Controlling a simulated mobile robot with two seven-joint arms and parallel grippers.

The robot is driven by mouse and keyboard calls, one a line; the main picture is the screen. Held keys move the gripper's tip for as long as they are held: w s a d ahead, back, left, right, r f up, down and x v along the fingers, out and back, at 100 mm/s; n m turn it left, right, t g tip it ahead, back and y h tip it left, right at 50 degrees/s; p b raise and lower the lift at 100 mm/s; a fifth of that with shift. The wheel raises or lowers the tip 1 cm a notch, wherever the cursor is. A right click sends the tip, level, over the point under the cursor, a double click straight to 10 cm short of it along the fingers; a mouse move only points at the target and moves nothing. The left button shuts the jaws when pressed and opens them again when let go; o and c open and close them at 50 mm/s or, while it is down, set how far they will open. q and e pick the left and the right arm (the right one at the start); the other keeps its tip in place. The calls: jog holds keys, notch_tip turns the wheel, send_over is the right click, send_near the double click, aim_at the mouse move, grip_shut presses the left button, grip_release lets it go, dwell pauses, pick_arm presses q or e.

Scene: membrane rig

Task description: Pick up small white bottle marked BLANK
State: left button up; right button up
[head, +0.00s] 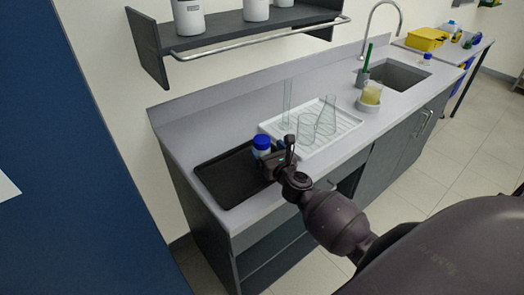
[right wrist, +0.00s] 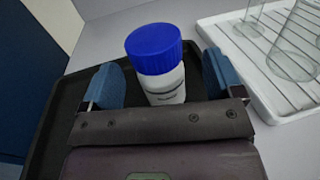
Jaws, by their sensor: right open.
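A small white bottle (right wrist: 165,88) with a blue cap stands upright on the black tray in the right wrist view. Its label is mostly hidden, so I cannot read the marking. In the head view the blue cap (head: 262,142) shows just beyond my right gripper (head: 280,158). In the right wrist view my right gripper (right wrist: 163,90) is open, with one blue fingertip on each side of the bottle. I cannot tell whether either finger touches it. My left gripper is not in view.
The black tray (head: 222,188) lies on the grey counter. A white drying rack (head: 343,129) with clear glassware (head: 327,115) stands to its right. A shelf (head: 225,27) hangs above.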

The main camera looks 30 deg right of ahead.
aim_at(266, 149)
jog(key=shift+w, duration=1.75)
jog(key=shift+c, duration=0.3)
jog(key=c, duration=1)
jog(key=shift+r, duration=0.1)
